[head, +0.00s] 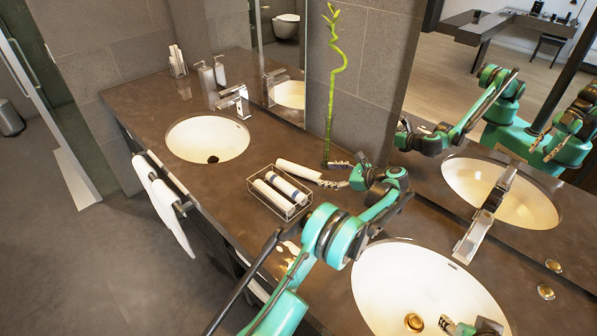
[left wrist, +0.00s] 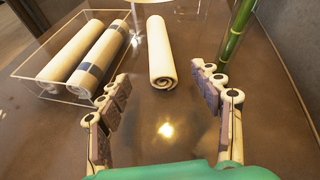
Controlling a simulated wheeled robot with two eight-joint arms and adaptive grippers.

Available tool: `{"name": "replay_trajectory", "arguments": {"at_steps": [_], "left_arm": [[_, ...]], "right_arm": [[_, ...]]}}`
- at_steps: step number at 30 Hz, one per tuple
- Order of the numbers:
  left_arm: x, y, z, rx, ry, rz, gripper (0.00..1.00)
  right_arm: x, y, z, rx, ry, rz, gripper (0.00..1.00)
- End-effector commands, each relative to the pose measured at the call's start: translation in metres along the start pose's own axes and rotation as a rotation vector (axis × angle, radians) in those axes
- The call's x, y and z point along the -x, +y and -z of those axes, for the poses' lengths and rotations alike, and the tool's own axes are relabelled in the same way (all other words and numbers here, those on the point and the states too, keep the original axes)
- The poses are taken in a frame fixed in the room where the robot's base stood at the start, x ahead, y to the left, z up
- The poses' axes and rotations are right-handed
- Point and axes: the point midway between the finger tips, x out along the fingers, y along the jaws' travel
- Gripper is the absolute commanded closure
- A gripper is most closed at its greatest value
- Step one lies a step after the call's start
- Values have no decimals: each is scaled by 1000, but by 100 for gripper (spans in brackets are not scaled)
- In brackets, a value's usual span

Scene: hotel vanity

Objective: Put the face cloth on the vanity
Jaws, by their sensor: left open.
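A rolled white face cloth (head: 298,169) lies on the dark vanity counter (head: 130,98), just beyond a clear-sided basket (head: 262,203). In the left wrist view the cloth (left wrist: 160,50) lies ahead, between the lines of my fingers, its spiral end facing me. My left gripper (head: 338,174) is open and empty, low over the counter to the right of the cloth and apart from it. Two more rolled cloths with dark bands (left wrist: 95,60) lie in the basket. My right gripper (head: 450,324) shows only partly at the bottom edge, and its jaw state is unclear.
A tall bamboo stem (head: 329,110) stands close to my left gripper, by the mirror wall. Sinks lie at the left (head: 207,138) and the right (head: 420,285). Bottles (head: 207,75) stand at the back left. A white towel (head: 170,205) hangs on the front rail.

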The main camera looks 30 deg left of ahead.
Motion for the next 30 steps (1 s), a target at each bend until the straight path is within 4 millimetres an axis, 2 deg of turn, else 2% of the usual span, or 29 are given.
{"name": "replay_trajectory", "arguments": {"at_steps": [3,11,18,25,26,30], "left_arm": [[-13,4,7,10,8,-19,35],[-39,3,7,9,6,-16,35],[-75,2,8,7,6,-16,35],[-77,1,6,6,6,-13,35],[-77,1,6,6,6,-13,37],[-77,1,6,6,6,-13,74]], "right_arm": [[-3,0,-2,0,0,0,60],[-10,0,-7,0,0,0,60],[-21,0,-15,0,0,0,60],[-20,0,-14,0,0,0,60],[-20,0,-14,0,0,0,60],[-20,0,-14,0,0,0,60]]}}
